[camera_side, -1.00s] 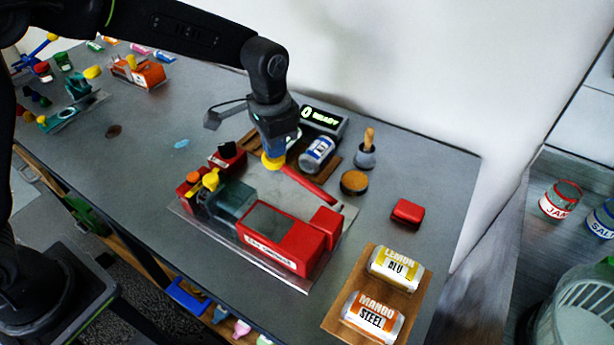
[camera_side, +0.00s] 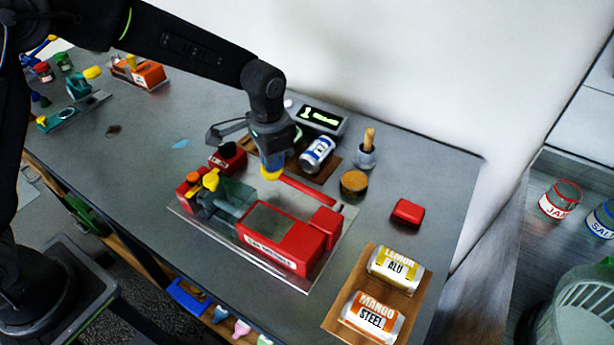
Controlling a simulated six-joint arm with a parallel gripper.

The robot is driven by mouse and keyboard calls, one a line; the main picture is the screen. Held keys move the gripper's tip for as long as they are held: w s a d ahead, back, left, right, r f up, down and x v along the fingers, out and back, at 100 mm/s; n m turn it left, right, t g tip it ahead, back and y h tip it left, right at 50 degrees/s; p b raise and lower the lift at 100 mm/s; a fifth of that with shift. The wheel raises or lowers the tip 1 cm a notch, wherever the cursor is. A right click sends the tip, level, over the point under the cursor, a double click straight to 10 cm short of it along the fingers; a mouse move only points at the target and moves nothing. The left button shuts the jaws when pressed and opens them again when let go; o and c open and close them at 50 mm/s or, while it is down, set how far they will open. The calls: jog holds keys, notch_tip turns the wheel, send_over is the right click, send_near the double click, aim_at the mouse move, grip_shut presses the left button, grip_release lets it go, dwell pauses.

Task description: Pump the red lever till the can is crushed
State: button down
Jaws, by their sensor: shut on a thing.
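The can crusher is a red machine (camera_side: 285,240) on a metal plate, with a teal see-through section at its left. The red lever (camera_side: 308,190) slopes up slightly to the left from the machine's right end. My gripper (camera_side: 271,172) is shut on the lever's left end, with a yellow part showing at the fingertips; my fingers partly hide that end. A blue and white can (camera_side: 318,154) lies on a brown board behind the lever. A lemon can (camera_side: 396,269) and a mango can (camera_side: 373,317) lie on a tray at the front right. I cannot make out a can inside the crusher.
A display (camera_side: 322,119) stands at the back; its text is too small to read surely. A grey pot with a wooden handle (camera_side: 366,155), a round tan-topped tin (camera_side: 354,183) and a red block (camera_side: 407,212) stand to the right. The tabletop left of the crusher is mostly clear.

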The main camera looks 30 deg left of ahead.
jog(key=r, duration=0.2)
jog(key=d+r, duration=0.1)
jog(key=r, duration=0.2)
jog(key=shift+d+r, duration=0.15)
jog(key=shift+r, duration=0.1)
jog(key=shift+r, duration=2)
